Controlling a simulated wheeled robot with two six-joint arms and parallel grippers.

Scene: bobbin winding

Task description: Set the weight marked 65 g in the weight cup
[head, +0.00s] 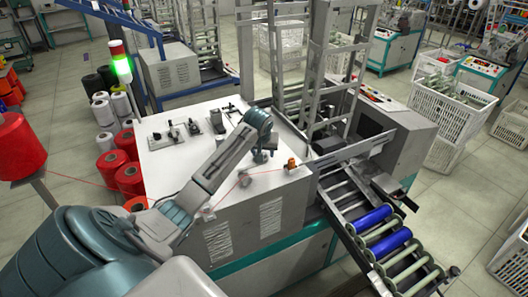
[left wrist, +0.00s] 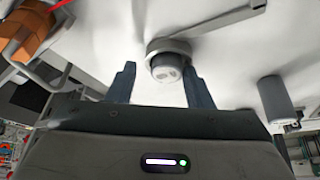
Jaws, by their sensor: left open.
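My left gripper (head: 262,150) is over the white table top near its front edge. In the left wrist view its fingers (left wrist: 159,68) are apart. A short grey cylinder (left wrist: 167,71), seemingly a weight, shows between and just beyond the fingertips. Its pale end face has marks too small to read. A grey ring (left wrist: 168,45), possibly the weight cup, shows around or behind it; I cannot tell if the cylinder sits inside. Contact with the fingers is not clear. A second, taller grey cylinder (left wrist: 274,98) stands to the right, outside the fingers. My right gripper is not in view.
An orange part (head: 291,165) is right of the gripper, with a red thread near it; it also shows in the left wrist view (left wrist: 30,32). Small dark fixtures (head: 178,132) stand at the table's back. A grey metal frame (head: 320,70) rises to the right, beside a roller rack with blue bobbins (head: 374,219).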

